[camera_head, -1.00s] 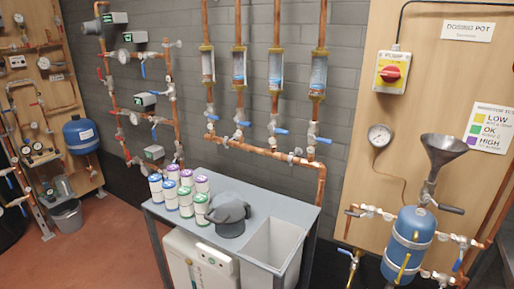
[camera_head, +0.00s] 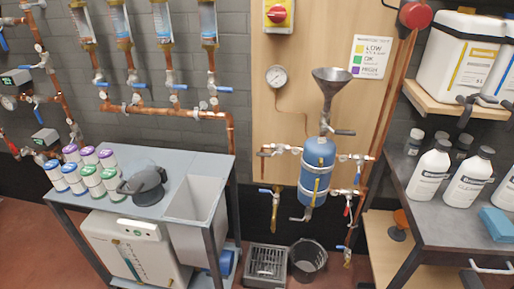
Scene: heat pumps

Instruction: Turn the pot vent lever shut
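The dosing pot (camera_head: 319,152) is a blue cylinder with pale bands, mounted on a wooden board at centre right. A grey funnel (camera_head: 332,78) stands above it. A dark lever (camera_head: 344,132) sticks out to the right at the funnel's neck, roughly level. A yellow lever (camera_head: 317,188) hangs upright at the pot's front. Pipe valves flank the pot on the left (camera_head: 284,149) and right (camera_head: 353,157). No readable label shows which lever is the vent. Neither gripper is in view.
A grey bench (camera_head: 200,165) with tubs and a dark cap stands left of the pot. A drain grate (camera_head: 267,261) and black bucket (camera_head: 307,258) are on the floor below it. A side table (camera_head: 440,215) with white bottles stands at the right.

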